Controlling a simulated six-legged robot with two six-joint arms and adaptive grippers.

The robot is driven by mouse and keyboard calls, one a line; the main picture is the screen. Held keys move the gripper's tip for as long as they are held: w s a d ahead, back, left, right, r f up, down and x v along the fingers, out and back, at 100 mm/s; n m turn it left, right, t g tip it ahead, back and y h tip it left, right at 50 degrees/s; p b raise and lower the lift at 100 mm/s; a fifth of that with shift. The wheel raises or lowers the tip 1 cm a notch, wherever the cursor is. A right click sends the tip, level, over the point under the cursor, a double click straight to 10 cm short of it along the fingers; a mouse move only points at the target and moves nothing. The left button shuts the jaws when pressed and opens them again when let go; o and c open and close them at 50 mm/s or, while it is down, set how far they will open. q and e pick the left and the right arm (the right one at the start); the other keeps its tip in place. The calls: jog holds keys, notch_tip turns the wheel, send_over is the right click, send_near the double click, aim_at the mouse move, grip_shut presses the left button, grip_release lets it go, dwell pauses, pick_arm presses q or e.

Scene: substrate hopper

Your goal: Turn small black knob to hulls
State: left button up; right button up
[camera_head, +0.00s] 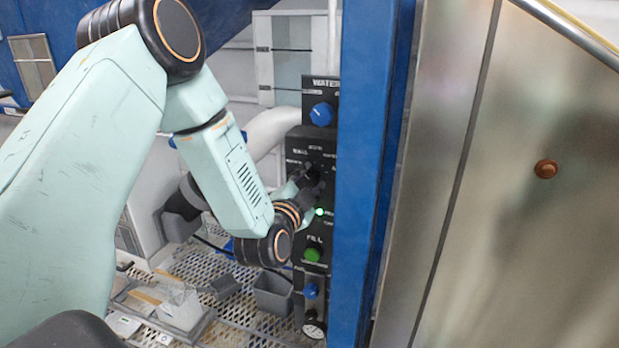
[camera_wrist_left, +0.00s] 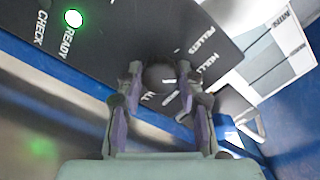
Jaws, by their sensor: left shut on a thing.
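The small black knob (camera_wrist_left: 160,78) is on a black control panel (camera_head: 325,146) on the left side of a blue post. My left gripper (camera_head: 309,178) reaches the panel from the left and is shut on the knob. In the left wrist view the two fingers (camera_wrist_left: 160,75) stand on either side of the knob. White labels (camera_wrist_left: 203,50) surround it, one reading PELLETS and one beside it seeming to read HULLS. Where the knob points cannot be told, as the fingers cover much of it. My right gripper is not in view.
A lit green lamp (camera_wrist_left: 73,18) is marked READY. A blue knob (camera_head: 322,114) is above, a green button (camera_head: 312,254) marked FILL below. The blue post (camera_head: 362,170) stands close on the right, beside a metal panel (camera_head: 540,230). A grey bin (camera_head: 273,294) sits below on grating.

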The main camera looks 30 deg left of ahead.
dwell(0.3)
pick_arm(q)
jog(key=o, duration=1.2)
jog(key=shift+s, duration=0.15)
jog(key=v, duration=1.2)
jog(key=shift+f, duration=0.15)
